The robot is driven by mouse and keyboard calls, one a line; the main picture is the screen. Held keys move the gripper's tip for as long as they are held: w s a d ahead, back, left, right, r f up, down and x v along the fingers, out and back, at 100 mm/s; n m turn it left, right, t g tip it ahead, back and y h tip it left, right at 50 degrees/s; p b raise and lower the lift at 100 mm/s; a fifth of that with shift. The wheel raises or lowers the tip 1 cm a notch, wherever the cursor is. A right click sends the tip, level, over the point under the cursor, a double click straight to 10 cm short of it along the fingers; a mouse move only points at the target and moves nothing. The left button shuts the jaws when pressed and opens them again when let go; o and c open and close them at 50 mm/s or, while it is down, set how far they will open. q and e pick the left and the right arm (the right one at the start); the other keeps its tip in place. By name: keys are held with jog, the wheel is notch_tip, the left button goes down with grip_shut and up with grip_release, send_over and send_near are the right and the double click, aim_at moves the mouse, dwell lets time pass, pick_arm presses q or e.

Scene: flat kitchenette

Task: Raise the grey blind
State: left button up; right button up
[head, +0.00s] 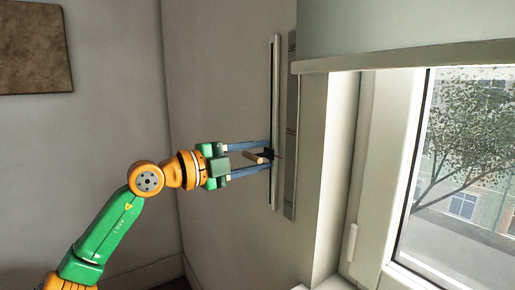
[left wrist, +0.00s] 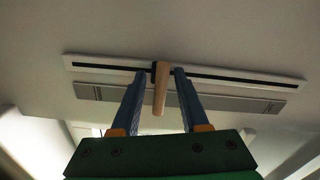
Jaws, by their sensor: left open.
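The grey blind (head: 400,25) hangs over the upper part of the window, with its bottom rail (head: 400,57) above the glass. Left of the window, a white track (head: 275,90) with a dark slot runs up the wall. A wooden handle (head: 252,157) sticks out from a black slider in the track, below its middle. My left gripper (head: 268,157) is open, its blue fingers above and below the handle. In the left wrist view the handle (left wrist: 160,88) lies between the fingers, with a gap visible beside it. My right gripper is not in view.
A grey marked strip (head: 291,130) runs beside the track, with lettering at its top. The window frame (head: 385,170) and its handle (head: 349,242) are to the right. A brown panel (head: 33,48) hangs on the left wall.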

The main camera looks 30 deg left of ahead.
pick_arm(q)
jog(key=shift+s, duration=0.1)
grip_shut()
dwell(1.3)
